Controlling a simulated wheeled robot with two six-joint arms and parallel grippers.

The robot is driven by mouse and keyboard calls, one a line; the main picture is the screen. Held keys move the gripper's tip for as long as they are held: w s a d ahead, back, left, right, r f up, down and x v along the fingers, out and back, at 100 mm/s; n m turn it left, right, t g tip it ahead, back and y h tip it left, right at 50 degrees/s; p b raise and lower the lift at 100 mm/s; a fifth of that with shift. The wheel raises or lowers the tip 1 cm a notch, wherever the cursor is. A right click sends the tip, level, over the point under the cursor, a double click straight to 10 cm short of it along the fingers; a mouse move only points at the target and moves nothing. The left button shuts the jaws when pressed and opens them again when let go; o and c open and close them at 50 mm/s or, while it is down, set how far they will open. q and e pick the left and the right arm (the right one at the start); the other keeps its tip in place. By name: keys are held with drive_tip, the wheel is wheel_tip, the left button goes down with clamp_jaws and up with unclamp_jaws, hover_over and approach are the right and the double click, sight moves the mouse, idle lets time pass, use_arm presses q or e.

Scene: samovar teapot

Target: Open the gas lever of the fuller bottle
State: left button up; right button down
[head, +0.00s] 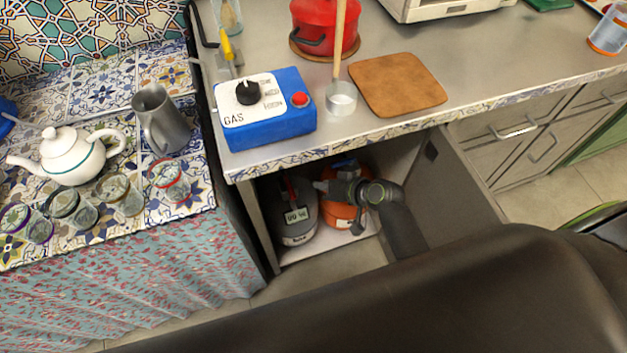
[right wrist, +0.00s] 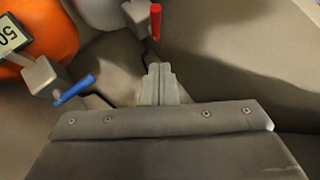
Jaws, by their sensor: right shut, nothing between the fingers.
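Two gas bottles stand in the open cabinet under the counter. The grey bottle (head: 297,232) has a small display (head: 297,215) with two digits, too small to read surely. The orange bottle (head: 341,215) is at its right, partly hidden behind my right arm; in the right wrist view its display (right wrist: 10,34) shows "50", cut by the edge. A red lever (right wrist: 155,22) is on the grey bottle, and a blue lever (right wrist: 74,90) on the orange one. My right gripper (right wrist: 158,70) is shut and empty, its tips just below the red lever; contact cannot be told. My left gripper is out of view.
The cabinet door (head: 455,175) stands open at the right of my right arm. The counter edge (head: 340,145) runs above the bottles. On the counter are a blue gas control box (head: 265,125), a red pot (head: 322,25) and a brown board (head: 397,85).

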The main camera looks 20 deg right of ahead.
drive_tip(key=shift+v, duration=1.45)
drive_tip(key=s+d+f+g+h+p, duration=0.1)
drive_tip(key=s+d+f+h+p, duration=0.15)
drive_tip(key=s+f, duration=0.3)
drive_tip(key=s+d+f+m+g+h+p, duration=0.1)
drive_tip(key=s+d+f+g, duration=0.15)
drive_tip(key=s+f, duration=0.35)
drive_tip(key=s+d+f+g+h+p, duration=0.1)
drive_tip(key=s+d+f+h+p, duration=0.1)
drive_tip(key=s+d+f, duration=0.35)
drive_tip(key=s+d+f+g+h+p, duration=0.1)
drive_tip(key=s+f, duration=0.2)
drive_tip(key=s, duration=0.7)
drive_tip(key=s+d+f+n+g+h+p, duration=0.1)
drive_tip(key=s+f, duration=0.3)
drive_tip(key=s, duration=0.7)
drive_tip(key=shift+d+f+n+g+p, duration=0.25)
drive_tip(key=shift+n+g+p, duration=0.05)
drive_tip(key=shift+g+p, duration=0.15)
drive_tip(key=shift+s, duration=0.15)
